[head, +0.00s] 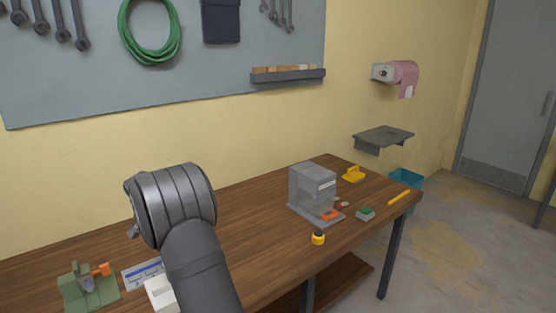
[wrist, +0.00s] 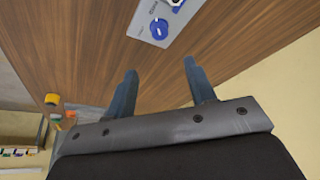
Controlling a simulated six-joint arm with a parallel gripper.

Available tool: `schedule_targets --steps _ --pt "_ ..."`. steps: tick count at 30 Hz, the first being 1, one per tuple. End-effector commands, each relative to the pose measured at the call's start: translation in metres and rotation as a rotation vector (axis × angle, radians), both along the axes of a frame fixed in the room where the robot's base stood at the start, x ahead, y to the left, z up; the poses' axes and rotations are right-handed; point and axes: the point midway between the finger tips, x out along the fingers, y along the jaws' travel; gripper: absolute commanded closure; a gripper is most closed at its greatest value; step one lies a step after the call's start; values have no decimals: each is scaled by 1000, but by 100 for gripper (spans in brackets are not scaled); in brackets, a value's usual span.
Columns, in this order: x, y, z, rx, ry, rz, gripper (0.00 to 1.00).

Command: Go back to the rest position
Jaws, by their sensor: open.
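My gripper (wrist: 157,88) shows in the wrist view with its two blue-grey fingers apart. Nothing is between the fingers, only bare wooden table (wrist: 85,50) beyond them. In the head view my arm rises in front of the table (head: 250,220) at the left of centre, and my gripper is hidden there. A panel with a blue knob (wrist: 160,28) lies on the table ahead of the fingers in the wrist view, apart from them.
A grey machine (head: 312,190) stands on the table's right half, near a yellow-black knob (head: 318,238), a green-topped box (head: 366,214) and a yellow block (head: 353,174). A green fixture (head: 88,287) and a white-blue panel (head: 142,273) are at the left. The table's middle is clear.

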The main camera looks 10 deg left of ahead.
Motion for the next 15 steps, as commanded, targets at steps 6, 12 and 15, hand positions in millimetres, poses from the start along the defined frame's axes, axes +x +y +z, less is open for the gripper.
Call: schedule_targets --steps 6,12,15 --pt "17 -1 -43 -2 2 -1 50" --pt "33 -1 -80 -1 1 0 50" --pt "40 -1 -97 -2 1 -1 50"
